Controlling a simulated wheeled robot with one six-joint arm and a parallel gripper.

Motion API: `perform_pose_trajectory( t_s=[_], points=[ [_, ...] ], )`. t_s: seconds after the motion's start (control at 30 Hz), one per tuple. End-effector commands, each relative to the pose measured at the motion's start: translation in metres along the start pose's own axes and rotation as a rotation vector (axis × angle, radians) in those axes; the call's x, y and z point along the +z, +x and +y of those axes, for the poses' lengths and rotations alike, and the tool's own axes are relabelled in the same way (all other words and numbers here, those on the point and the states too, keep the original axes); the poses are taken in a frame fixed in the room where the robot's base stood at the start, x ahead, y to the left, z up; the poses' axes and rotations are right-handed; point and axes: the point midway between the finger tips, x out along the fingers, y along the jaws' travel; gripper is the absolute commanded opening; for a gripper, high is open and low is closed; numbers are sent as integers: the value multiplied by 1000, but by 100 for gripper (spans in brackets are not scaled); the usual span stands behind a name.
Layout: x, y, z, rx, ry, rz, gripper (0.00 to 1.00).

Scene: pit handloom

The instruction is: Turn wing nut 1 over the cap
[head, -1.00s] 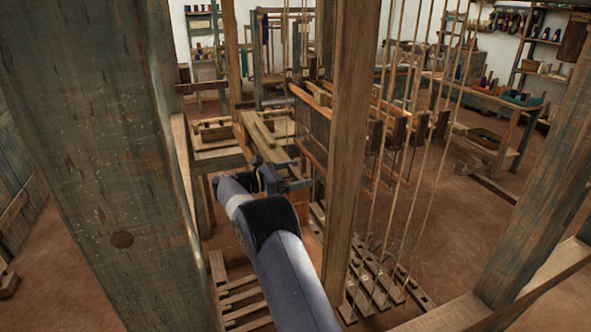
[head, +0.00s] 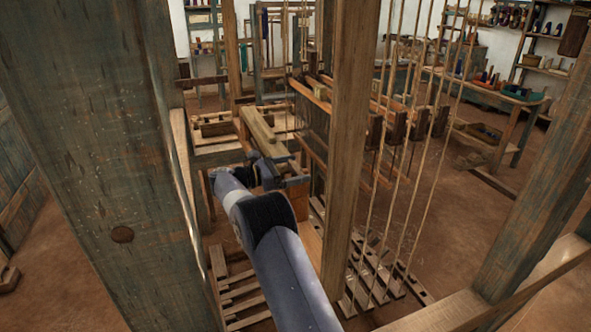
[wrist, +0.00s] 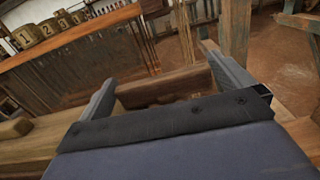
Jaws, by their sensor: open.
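My gripper (wrist: 155,68) is open and empty in the wrist view. Its two grey fingers stand wide apart in front of a brown wooden block (wrist: 160,88). A row of rounded wooden pieces with number labels stands on a beam at the upper left of the wrist view. The piece labelled 1 (wrist: 26,38) is to the left of my left finger and apart from it. I cannot make out a wing nut or a cap there. In the head view my gripper (head: 268,172) is by the near end of the loom's beam (head: 258,128), small and partly hidden by my arm.
A thick upright post (head: 85,140) fills the left of the head view. A slimmer post (head: 347,150) stands just right of my arm. Hanging cords (head: 425,150) are further right. Wooden treadles (head: 243,295) lie below. Brown floor (head: 455,225) is open at the right.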

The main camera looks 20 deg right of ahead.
Motion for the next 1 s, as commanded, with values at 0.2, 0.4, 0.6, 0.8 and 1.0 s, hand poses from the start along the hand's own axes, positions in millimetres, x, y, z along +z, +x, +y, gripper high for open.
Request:
perform_pose_trajectory(
  t_s=[0.2,0.4,0.6,0.8,1.0],
  points=[
    [-3,-42,1,4,3,1,100],
    [-2,-79,0,2,3,0,100],
    [-1,-98,0,0,2,0,100],
    [0,-101,0,0,1,0,100],
    [0,-99,0,-1,1,0,100]
  ],
)
